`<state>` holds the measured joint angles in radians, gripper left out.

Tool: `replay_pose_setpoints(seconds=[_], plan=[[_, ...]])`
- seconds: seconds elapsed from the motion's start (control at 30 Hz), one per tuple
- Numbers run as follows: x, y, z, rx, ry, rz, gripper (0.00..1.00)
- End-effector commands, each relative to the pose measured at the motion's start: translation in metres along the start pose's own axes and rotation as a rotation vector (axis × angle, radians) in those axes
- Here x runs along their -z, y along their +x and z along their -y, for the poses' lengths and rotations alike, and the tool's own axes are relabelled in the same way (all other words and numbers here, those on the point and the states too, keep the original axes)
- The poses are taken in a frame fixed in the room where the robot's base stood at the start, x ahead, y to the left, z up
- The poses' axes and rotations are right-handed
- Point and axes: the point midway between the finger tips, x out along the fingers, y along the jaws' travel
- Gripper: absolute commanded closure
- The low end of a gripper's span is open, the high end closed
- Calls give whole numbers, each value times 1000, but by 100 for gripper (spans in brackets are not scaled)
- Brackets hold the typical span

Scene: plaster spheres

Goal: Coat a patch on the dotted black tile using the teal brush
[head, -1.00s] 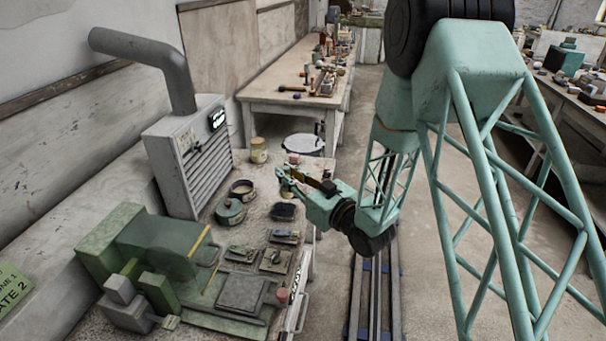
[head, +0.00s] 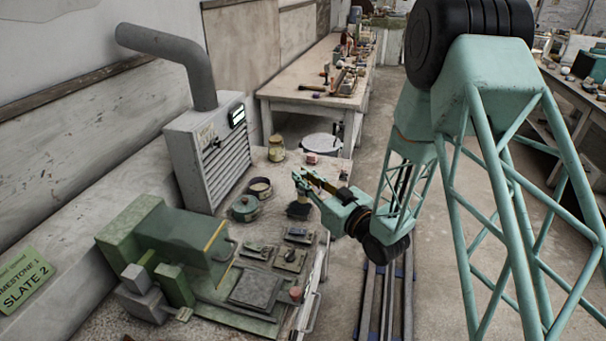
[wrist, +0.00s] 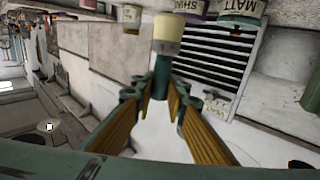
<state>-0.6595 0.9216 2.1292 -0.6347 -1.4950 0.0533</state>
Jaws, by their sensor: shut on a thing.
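My gripper (head: 304,181) hangs over the right side of the workbench. In the wrist view its two fingers (wrist: 160,95) are shut on the teal brush (wrist: 160,80). In the head view the brush is too small to make out. A small dark object (head: 298,210) lies on the bench just below the gripper. Several small dark plates (head: 290,259) lie nearer the front; I cannot tell which is the dotted black tile.
A teal pot (head: 244,208), a round bowl (head: 260,188) and a yellowish jar (head: 277,150) stand left of and behind the gripper. A grey vented unit (head: 212,150) and a green machine (head: 165,245) stand on the left. Labelled jars (wrist: 240,14) show in the wrist view.

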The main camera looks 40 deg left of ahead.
Motion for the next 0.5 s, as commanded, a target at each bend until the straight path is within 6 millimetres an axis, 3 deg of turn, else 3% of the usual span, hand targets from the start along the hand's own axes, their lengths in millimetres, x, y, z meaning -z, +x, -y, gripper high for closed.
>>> replay_pose_setpoints(seconds=[0.5], plan=[[-27,0,0,0,1,-1,98]])
